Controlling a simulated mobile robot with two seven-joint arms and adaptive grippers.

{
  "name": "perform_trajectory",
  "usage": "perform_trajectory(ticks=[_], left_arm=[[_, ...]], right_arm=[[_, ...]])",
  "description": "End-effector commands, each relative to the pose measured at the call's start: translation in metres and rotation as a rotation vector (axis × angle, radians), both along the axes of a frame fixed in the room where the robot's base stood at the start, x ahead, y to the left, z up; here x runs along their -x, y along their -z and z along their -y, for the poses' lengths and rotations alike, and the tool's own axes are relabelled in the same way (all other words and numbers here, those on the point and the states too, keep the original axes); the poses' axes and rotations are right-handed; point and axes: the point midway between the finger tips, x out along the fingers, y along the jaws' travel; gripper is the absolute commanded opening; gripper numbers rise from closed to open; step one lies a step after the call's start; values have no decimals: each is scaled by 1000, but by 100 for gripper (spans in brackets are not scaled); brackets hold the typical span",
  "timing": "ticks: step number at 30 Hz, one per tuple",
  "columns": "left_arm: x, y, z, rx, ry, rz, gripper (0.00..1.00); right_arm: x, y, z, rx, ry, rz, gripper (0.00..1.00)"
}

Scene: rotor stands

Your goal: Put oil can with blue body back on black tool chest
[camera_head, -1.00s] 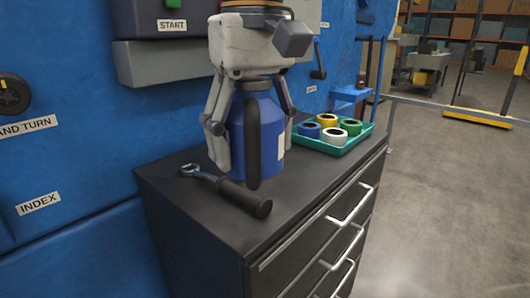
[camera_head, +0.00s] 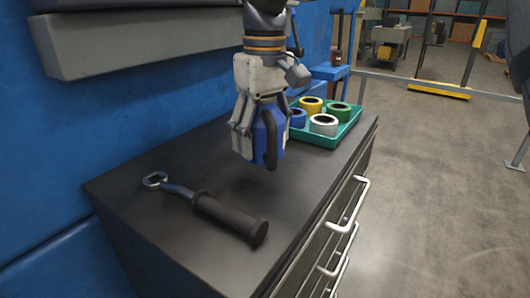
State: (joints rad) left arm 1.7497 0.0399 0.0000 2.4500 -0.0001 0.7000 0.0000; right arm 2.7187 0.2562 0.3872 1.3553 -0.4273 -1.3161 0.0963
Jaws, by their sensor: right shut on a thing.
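The oil can with a blue body (camera_head: 261,138) and a dark handle is upright in my right gripper (camera_head: 258,135), whose fingers are shut around it. Gripper and can are over the black tool chest (camera_head: 180,242), in front of the teal tray. A dark patch like a shadow lies on the top below the can; I cannot tell for sure whether its base touches the top. The can's upper part is hidden by the gripper. My left gripper is not in view.
A wrench with a black grip (camera_head: 212,208) lies on the chest top, left of and nearer than the can. A teal tray (camera_head: 334,141) with several coloured rings stands behind the can. A blue wall runs along the left. The top between wrench and can is clear.

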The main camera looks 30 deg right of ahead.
Motion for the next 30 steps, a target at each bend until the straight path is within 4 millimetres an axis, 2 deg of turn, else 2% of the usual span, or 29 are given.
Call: perform_trajectory(ticks=[2,6,17,18,19,20,30], left_arm=[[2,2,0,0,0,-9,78],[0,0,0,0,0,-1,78],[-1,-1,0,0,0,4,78],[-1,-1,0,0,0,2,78],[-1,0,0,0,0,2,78],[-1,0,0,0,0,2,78],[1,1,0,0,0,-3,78]], right_arm=[[-6,18,9,-2,1,-7,9],[-5,38,8,0,-2,0,9],[-5,43,7,1,-1,2,9],[-5,43,7,1,-1,1,74],[-5,43,7,1,-1,1,81],[-5,43,7,1,-1,1,85],[-5,42,7,0,0,1,85]])
